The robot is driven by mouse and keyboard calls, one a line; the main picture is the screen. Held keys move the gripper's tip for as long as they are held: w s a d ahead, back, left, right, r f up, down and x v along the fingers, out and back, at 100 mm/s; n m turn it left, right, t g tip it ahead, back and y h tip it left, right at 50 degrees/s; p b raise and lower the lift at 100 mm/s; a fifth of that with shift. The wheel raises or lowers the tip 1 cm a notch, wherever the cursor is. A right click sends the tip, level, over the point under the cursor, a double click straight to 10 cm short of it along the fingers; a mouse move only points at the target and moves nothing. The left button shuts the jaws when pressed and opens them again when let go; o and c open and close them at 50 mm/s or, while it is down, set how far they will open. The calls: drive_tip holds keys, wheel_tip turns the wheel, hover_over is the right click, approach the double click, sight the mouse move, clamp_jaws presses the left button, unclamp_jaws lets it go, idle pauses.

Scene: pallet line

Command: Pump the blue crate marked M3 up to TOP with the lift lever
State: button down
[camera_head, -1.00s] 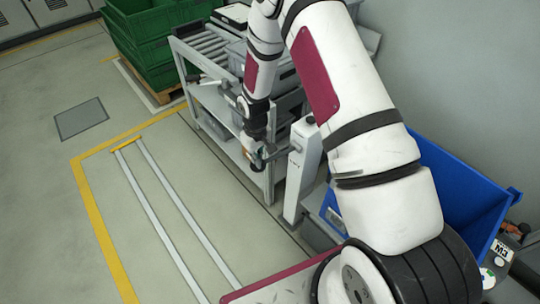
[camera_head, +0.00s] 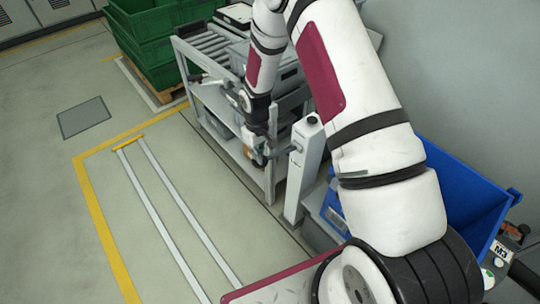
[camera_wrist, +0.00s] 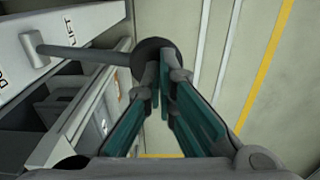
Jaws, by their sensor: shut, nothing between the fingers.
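In the wrist view the column's panel (camera_wrist: 85,18) reads LIFT. The lift lever (camera_wrist: 90,54) is a grey rod sticking out from it, ending in a dark round knob (camera_wrist: 150,48). My gripper (camera_wrist: 164,68) is shut and empty, its fingertips at the knob; whether they touch it I cannot tell. It also shows in the head view (camera_head: 262,160). No TOP mark is readable.
A grey roller rack (camera_head: 200,50) with grey bins stands behind my gripper. Green crates (camera_head: 150,45) sit on a wooden pallet at the upper left. The floor at left, with a yellow line (camera_head: 98,225) and two pale rails (camera_head: 160,215), is clear.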

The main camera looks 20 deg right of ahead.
sight(257, 165)
drive_tip(key=shift+f, duration=0.65)
drive_tip(key=shift+s+a+f+b, duration=0.1)
drive_tip(key=shift+a+f+b, duration=0.15)
drive_tip(key=shift+f+b, duration=0.4)
drive_tip(key=shift+f, duration=0.15)
drive_tip(key=shift+a+f, duration=0.2)
drive_tip(key=shift+f, duration=0.65)
drive_tip(key=shift+s, duration=0.1)
drive_tip(key=shift+a+f+b, duration=0.1)
drive_tip(key=shift+f+b, duration=0.4)
drive_tip(key=shift+f, duration=0.4)
